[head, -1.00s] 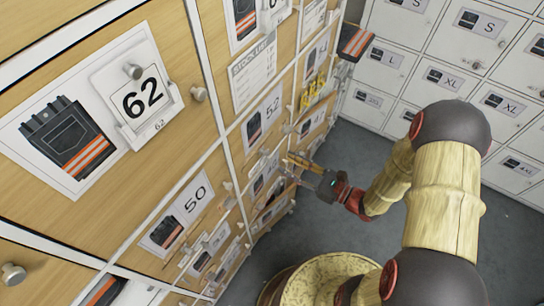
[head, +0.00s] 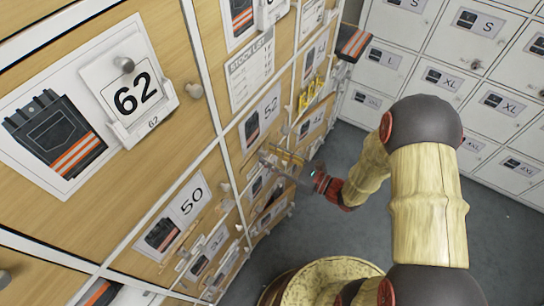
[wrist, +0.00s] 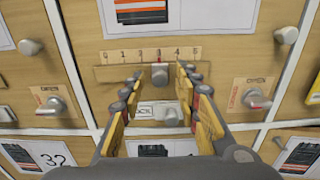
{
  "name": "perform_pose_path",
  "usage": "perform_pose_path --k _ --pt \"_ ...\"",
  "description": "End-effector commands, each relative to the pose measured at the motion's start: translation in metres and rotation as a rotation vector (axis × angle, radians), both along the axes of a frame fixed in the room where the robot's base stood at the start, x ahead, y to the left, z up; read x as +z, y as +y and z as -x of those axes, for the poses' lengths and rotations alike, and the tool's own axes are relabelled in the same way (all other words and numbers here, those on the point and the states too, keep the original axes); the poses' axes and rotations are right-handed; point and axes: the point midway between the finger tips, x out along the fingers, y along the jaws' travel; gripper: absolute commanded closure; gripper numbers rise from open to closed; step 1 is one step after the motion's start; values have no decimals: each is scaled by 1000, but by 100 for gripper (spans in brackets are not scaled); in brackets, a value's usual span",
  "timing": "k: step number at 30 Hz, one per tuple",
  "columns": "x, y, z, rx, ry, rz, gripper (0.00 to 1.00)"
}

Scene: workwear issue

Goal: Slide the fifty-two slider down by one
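The drawer front with the 52 card (head: 262,118) is in the middle of the cabinet in the head view. In the wrist view, a slider knob (wrist: 159,74) sits in a horizontal slot under a scale (wrist: 150,54) running from 0 at left to 5 at right. The knob stands under the 3. The card above it is cut off, so its number is not readable there. My gripper (wrist: 157,84) is open, with one finger on each side of the knob and no clear contact. In the head view my gripper (head: 284,160) is close to the front below the 52 card.
A round pull (wrist: 286,35) sticks out at upper right. A 32 card (wrist: 42,155) is lower left. Grey lockers (head: 465,70) stand behind, with open floor (head: 330,235) below the arm.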

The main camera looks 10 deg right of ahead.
Motion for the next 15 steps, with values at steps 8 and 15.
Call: perform_pose_path --k 8,15 --pt "0 0 0 0 0 0 86" --pt "0 0 0 0 0 0 99"
